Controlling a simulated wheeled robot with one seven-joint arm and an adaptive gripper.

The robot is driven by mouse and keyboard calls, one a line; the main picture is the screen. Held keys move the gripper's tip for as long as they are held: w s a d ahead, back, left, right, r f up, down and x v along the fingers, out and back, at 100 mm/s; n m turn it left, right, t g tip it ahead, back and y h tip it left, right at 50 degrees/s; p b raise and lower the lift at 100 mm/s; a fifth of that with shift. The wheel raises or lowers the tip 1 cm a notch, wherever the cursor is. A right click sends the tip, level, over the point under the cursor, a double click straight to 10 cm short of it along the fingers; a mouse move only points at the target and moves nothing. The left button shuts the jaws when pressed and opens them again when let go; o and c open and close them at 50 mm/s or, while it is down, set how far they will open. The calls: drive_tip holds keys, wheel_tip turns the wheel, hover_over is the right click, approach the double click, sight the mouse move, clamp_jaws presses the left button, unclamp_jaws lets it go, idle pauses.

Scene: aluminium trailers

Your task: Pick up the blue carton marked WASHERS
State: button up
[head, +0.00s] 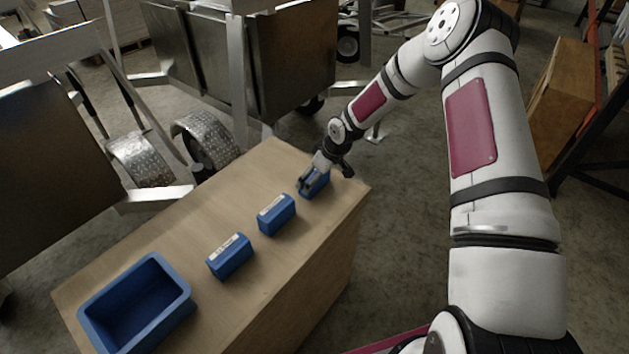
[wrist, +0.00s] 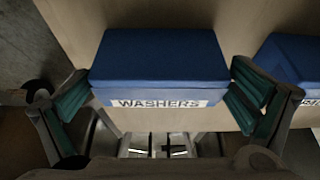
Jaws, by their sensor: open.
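The blue carton marked WASHERS (wrist: 158,62) fills the middle of the wrist view, its white label facing the camera. In the head view it is the farthest of the cartons (head: 317,186), near the far end of the wooden table, partly hidden by my gripper. My gripper (head: 308,182) is open around it. In the wrist view the green-padded fingers of my gripper (wrist: 158,105) stand at the carton's left and right sides, close to its lower corners. I cannot tell whether they touch it.
Two more blue cartons, a middle one (head: 277,214) and a nearer one (head: 230,256), stand in a row on the table (head: 190,238). An open blue bin (head: 92,325) sits at the near left end. Trailers (head: 265,65) stand beyond the table.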

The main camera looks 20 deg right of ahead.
drive_tip(key=shift+x, duration=1.05)
drive_tip(key=c, duration=1)
drive_tip(key=shift+c, duration=0.2)
